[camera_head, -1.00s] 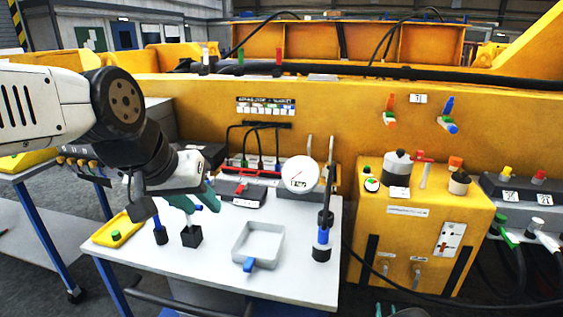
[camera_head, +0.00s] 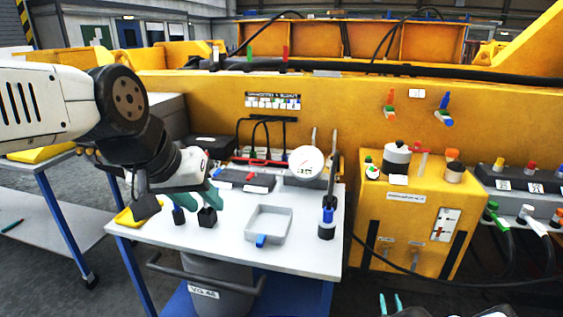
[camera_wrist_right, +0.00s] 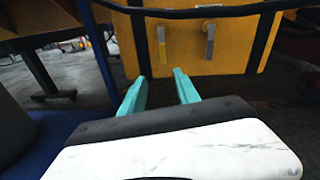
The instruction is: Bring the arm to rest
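My left arm (camera_head: 125,110) reaches in from the left over the white table (camera_head: 300,258). My left gripper (camera_head: 214,188) is low over the table's left part, its teal fingers apart. Its fingertips are close to a black holder (camera_head: 207,217); I cannot tell whether they touch it. Nothing clearly shows held between them. My right gripper (camera_head: 390,304) shows at the bottom edge of the head view. In the right wrist view its teal fingers (camera_wrist_right: 158,82) are apart and empty, in front of the yellow cabinet.
A yellow cabinet (camera_head: 385,240) stands right. A grey bin (camera_head: 222,292) is below the table.

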